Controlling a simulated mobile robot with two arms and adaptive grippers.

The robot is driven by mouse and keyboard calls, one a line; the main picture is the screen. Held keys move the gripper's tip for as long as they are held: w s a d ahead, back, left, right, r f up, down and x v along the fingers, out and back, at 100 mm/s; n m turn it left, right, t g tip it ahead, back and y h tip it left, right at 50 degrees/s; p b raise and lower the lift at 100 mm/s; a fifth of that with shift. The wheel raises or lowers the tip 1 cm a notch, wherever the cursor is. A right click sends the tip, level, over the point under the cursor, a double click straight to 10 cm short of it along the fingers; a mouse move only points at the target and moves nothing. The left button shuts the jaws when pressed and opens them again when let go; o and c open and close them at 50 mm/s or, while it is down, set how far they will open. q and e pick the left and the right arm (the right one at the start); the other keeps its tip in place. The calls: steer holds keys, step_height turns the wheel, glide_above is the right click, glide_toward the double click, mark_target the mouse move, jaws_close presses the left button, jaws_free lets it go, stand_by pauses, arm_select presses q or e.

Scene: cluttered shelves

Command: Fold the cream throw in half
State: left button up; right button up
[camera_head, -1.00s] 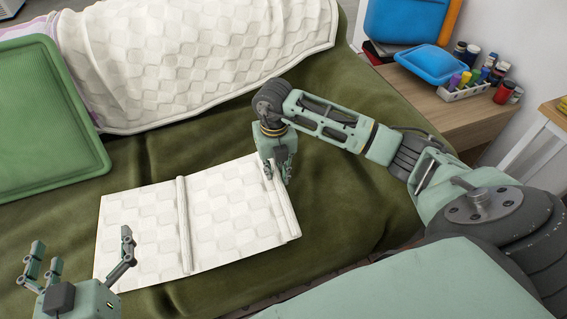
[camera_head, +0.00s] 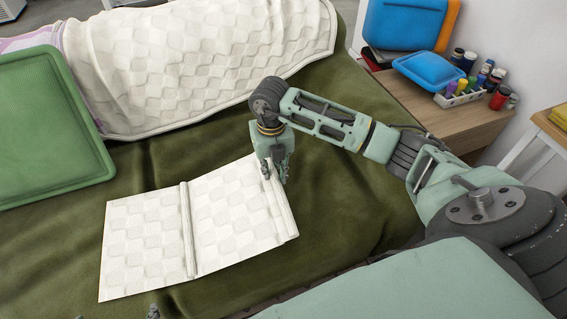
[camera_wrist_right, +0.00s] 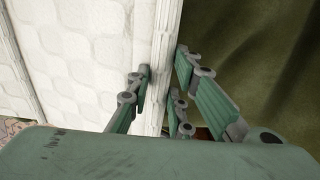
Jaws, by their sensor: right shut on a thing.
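The cream throw (camera_head: 148,243) lies flat on the olive bedspread in the head view, checked in pattern. A raised ridge (camera_head: 187,230) crosses its middle and a thick raised strip runs along its right edge. My right gripper (camera_head: 275,178) is shut on that right edge near its far corner. In the right wrist view the edge strip (camera_wrist_right: 165,50) passes between the fingers (camera_wrist_right: 158,103), with green bedspread beyond. My left gripper (camera_head: 117,314) shows only as fingertips at the bottom edge, apart and empty, near the throw's front edge.
A larger white checked cover (camera_head: 200,70) lies at the back, and a green tray (camera_head: 50,130) rests at the left. A wooden side table (camera_head: 440,115) at the right holds blue cases (camera_head: 430,67) and several bottles. Bare bedspread surrounds the throw.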

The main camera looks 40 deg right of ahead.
step_height(320, 180, up, 2)
steer(key=shift+a+r+p, duration=0.1)
steer(key=shift+a+p, duration=0.05)
steer(key=shift+p, duration=0.55)
arm_select(q)
steer(key=s+a+f+g, duration=0.1)
steer(key=s+g, duration=0.1)
steer(key=s, duration=0.2)
steer(key=s+a+f+g+y, duration=0.1)
steer(key=s+g, duration=0.1)
steer(key=s, duration=0.2)
steer(key=shift+s+a+f, duration=0.25)
steer(key=shift+f, duration=0.1)
step_height(320, 180, down, 16)
steer(key=g+p, duration=0.1)
steer(key=p, duration=0.6)
arm_select(e)
steer(key=w+a+r, duration=0.1)
steer(key=a+r, duration=0.4)
steer(key=r, duration=0.3)
steer(key=shift+w+a+r, duration=0.15)
steer(key=shift+w+r, duration=0.1)
steer(key=shift+w, duration=0.15)
arm_select(q)
steer(key=shift+s+d+r, duration=0.1)
arm_select(e)
steer(key=shift+r, duration=0.1)
